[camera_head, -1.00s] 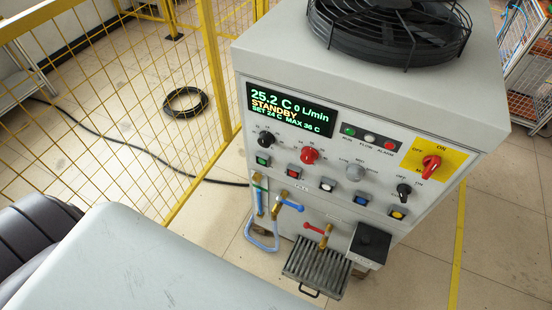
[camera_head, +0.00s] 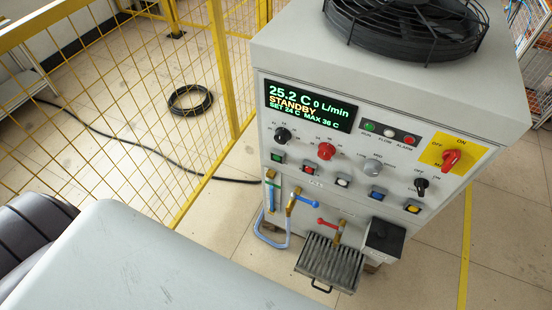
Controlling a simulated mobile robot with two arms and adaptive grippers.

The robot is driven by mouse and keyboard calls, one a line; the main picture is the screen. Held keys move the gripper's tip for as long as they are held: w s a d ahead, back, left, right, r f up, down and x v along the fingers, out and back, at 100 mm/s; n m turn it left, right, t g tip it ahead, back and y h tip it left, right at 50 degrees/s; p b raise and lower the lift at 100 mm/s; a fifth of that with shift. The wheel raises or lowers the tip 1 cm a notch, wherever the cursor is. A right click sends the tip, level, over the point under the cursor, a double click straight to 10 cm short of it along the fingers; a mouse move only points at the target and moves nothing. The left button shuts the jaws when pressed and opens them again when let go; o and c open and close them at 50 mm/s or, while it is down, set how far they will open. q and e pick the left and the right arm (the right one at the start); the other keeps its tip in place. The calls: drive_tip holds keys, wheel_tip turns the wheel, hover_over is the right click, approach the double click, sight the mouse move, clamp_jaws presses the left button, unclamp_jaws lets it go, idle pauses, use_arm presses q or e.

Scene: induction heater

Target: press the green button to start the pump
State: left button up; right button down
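The green button (camera_head: 278,157) is at the left end of a row of square buttons on the front of the grey chiller cabinet (camera_head: 300,60). The display (camera_head: 309,105) above it reads 25.2 C, 0 L/min, STANDBY, SET 24 C, MAX 36 C. The other buttons in the row are red (camera_head: 308,169), white (camera_head: 342,180), blue (camera_head: 376,192) and yellow (camera_head: 412,206). Neither of my grippers shows in the head view, and nothing covers the green button.
Valves with a blue handle (camera_head: 305,199) and a red handle (camera_head: 326,223) stick out below the buttons, above a drip grate (camera_head: 330,263). A yellow mesh fence (camera_head: 130,110) stands to the left. A black hose (camera_head: 190,102) lies coiled on the floor behind it.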

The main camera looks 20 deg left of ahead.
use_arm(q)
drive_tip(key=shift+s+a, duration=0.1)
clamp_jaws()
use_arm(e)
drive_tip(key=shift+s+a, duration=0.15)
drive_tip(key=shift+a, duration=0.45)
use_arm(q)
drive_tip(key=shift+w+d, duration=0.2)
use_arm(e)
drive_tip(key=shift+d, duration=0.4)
